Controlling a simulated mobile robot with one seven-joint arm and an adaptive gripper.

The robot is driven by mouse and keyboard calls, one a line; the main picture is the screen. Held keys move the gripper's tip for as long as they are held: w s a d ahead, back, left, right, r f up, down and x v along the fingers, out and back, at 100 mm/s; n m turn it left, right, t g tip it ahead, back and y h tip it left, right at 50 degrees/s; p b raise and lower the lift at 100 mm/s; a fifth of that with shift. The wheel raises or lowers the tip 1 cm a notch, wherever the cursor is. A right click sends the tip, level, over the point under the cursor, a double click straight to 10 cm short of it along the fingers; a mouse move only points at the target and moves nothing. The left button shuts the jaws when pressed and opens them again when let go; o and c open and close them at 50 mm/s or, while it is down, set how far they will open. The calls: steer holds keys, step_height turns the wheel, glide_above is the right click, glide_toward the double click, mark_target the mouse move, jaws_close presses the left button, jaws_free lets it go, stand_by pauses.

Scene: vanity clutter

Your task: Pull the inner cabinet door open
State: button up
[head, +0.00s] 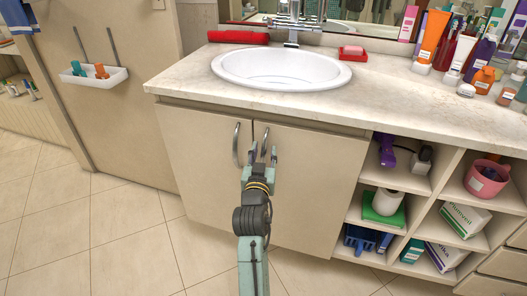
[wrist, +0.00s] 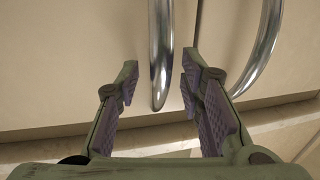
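Two beige cabinet doors stand shut under the sink, a left door (head: 200,150) and a right door (head: 320,170), with a seam between them. Each has a curved metal handle near the seam: the left handle (head: 236,145) and the right handle (head: 265,139). The other handle (wrist: 267,40) is outside the right finger.
The countertop (head: 180,78) with the sink (head: 281,68) overhangs the doors. Open shelves (head: 413,180) holding several items stand to the right. A wall panel with a white tray (head: 94,75) is at left. The tiled floor (head: 115,215) in front is clear.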

steer(key=shift+c, duration=0.6)
jaws_close()
stand_by(0.4)
